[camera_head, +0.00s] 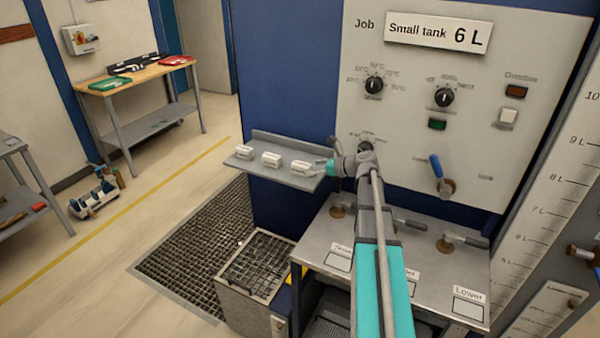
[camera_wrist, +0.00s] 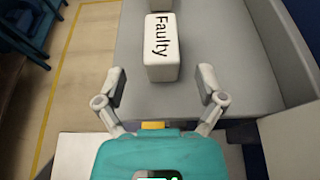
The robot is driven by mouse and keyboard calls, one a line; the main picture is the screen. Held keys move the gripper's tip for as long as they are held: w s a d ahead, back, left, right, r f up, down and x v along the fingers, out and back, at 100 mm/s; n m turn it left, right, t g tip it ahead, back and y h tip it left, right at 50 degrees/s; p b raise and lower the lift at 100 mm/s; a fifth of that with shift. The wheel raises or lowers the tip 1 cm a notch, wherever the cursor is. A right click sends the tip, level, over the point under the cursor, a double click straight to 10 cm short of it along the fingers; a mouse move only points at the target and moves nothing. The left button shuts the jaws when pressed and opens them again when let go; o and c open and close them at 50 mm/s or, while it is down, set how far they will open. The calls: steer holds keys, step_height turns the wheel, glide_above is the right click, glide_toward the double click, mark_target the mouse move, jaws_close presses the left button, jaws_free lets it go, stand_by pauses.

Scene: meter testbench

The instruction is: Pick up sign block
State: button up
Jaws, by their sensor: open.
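Three small white sign blocks stand in a row on a grey shelf (camera_head: 290,179) at the side of the blue cabinet: a left block (camera_head: 244,152), a middle block (camera_head: 271,160) and a right block (camera_head: 301,168). In the wrist view, a white block reading "Faulty" (camera_wrist: 161,50) lies just ahead of my gripper (camera_wrist: 161,76). My gripper is open, its two fingers apart on either side of the block's near end, with nothing held. Part of another block (camera_wrist: 160,5) shows beyond it. In the head view my gripper (camera_head: 316,169) is at the shelf's right end.
The shelf has a raised back edge (camera_head: 285,141). The test panel (camera_head: 400,120) with knobs and a blue-handled valve (camera_head: 437,168) stands right of the shelf. A steel bench (camera_head: 420,262) is below my arm. Floor grating (camera_head: 190,245) lies below the shelf.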

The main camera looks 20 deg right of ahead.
mark_target(301, 168)
stand_by(0.3)
steer(key=shift+b+x, duration=0.85)
steer(key=shift+x, duration=1.8)
jaws_close()
